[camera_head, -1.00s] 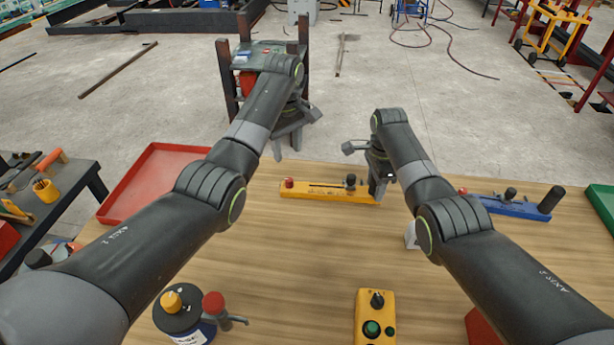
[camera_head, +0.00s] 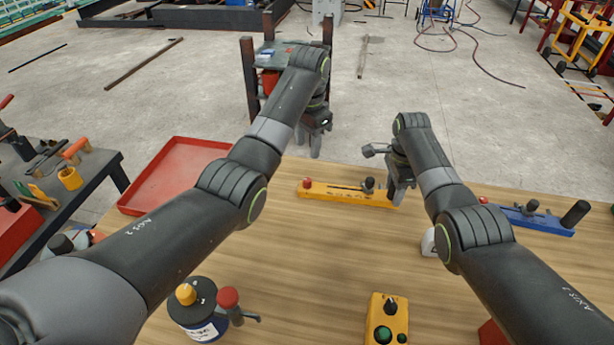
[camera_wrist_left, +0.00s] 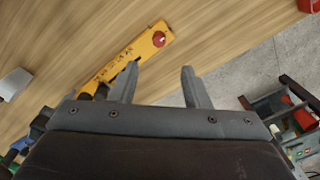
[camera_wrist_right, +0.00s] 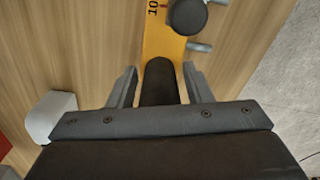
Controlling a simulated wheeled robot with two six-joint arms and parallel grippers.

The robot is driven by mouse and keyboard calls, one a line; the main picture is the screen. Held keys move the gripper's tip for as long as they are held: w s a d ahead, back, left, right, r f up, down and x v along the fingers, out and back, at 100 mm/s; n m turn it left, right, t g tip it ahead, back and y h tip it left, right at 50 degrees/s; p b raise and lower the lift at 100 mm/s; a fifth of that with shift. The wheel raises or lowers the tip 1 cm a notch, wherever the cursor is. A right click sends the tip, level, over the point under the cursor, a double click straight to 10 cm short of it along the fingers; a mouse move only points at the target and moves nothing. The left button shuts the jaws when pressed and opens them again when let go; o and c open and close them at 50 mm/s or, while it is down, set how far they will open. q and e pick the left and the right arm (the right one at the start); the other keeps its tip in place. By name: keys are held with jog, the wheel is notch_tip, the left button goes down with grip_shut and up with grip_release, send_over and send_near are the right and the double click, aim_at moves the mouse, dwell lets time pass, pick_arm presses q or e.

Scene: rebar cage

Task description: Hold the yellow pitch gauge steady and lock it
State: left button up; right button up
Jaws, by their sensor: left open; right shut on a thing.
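The yellow pitch gauge (camera_head: 340,193) lies on the wooden table, with a red knob (camera_head: 306,183) at its left end and a black knob (camera_head: 369,183) towards its right. My right gripper (camera_head: 398,192) is at its right end; in the right wrist view it (camera_wrist_right: 159,70) is shut on the gauge's black handle (camera_wrist_right: 159,88). My left gripper (camera_head: 308,140) is open and empty, above and beyond the table's far edge. In the left wrist view its fingers (camera_wrist_left: 160,68) are apart, with the gauge (camera_wrist_left: 130,55) and red knob (camera_wrist_left: 158,39) beyond them.
A blue gauge (camera_head: 530,219) lies to the right. A red tray (camera_head: 176,172) is at the left. A blue-and-black canister (camera_head: 200,312) and a yellow control box (camera_head: 388,318) stand near the front. A dark stand (camera_head: 262,60) is behind my left gripper. The middle table is clear.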

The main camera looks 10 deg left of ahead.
aim_at(307, 179)
pick_arm(q)
notch_tip(307, 179, down, 12)
jog(key=m, duration=0.2)
jog(key=shift+w+a+r+m, duration=0.1)
jog(key=shift+w+m, duration=0.05)
jog(key=shift+m, duration=0.15)
dwell(0.3)
grip_shut()
